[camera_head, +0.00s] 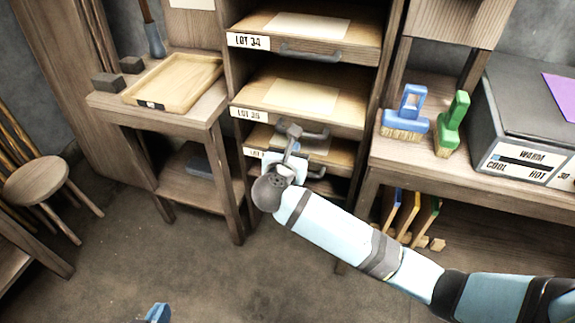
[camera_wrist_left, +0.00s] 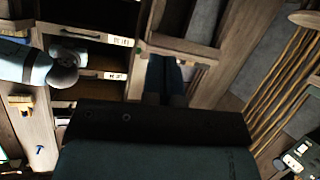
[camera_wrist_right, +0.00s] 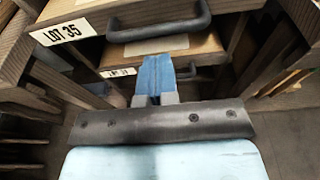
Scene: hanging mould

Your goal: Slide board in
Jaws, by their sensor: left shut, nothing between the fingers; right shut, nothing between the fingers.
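The rack holds wooden boards with paper sheets and dark bar handles. The LOT 34 board (camera_head: 350,45) is on top, the LOT 35 board (camera_head: 335,115) below it, and a lower board (camera_head: 320,150) under that, its label hard to read. My right gripper (camera_head: 290,150) is shut and empty at the rack front, near the LOT 35 handle (camera_wrist_right: 158,28). In the right wrist view its blue fingers (camera_wrist_right: 157,75) are below that handle, in front of the lower board; contact cannot be told. My left gripper (camera_head: 157,313) is shut and empty, low at the bottom edge.
A side table with a wooden tray (camera_head: 178,80) stands left of the rack, a stool (camera_head: 38,180) further left. On the right bench are a blue brush (camera_head: 405,115), a green brush (camera_head: 453,125) and a grey heater box (camera_head: 525,115). The floor in front is clear.

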